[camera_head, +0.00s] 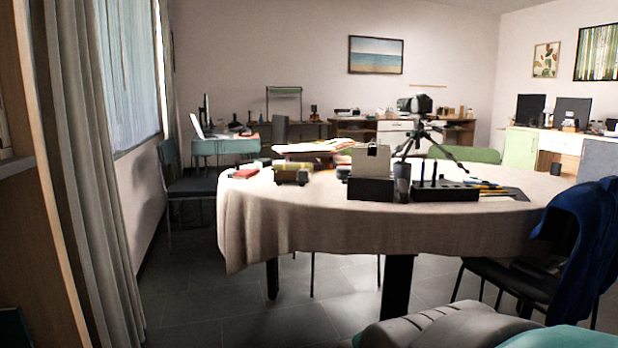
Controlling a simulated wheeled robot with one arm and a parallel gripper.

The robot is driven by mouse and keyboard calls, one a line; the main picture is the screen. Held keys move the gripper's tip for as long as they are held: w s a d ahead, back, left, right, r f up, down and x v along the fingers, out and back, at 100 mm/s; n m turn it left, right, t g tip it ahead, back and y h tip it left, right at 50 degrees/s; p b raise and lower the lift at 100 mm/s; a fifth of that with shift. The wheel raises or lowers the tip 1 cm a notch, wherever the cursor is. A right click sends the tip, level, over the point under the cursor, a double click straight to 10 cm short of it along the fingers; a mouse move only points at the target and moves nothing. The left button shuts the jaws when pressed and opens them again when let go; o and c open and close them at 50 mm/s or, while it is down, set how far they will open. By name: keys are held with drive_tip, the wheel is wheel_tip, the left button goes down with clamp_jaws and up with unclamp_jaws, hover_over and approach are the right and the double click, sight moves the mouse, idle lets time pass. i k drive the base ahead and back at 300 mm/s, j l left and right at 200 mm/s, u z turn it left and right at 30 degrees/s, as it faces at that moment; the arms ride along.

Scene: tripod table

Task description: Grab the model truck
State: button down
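A small model truck (290,173), olive-green and tan with dark wheels, appears to stand on the left part of the round table near its front edge. The table is covered by a beige cloth (330,230). Red and greenish small items lie just left of and behind the truck. My gripper is not in view. A grey and teal rounded form shows at the bottom right, and I cannot tell for sure what it is.
A black box with a clipboard (371,162), a dark pen organiser (444,190) and a camera on a tripod (415,130) stand right of the truck. A chair with a blue jacket (590,240) is at right. Grey floor (190,310) is clear at front left, beside the curtain (85,180).

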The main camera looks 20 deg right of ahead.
sight(300, 176)
drive_tip(key=z, duration=0.25)
drive_tip(key=i+l+u, duration=0.25)
drive_tip(key=i, duration=0.25)
drive_tip(key=i+l+u, duration=0.25)
drive_tip(key=i+l, duration=0.2)
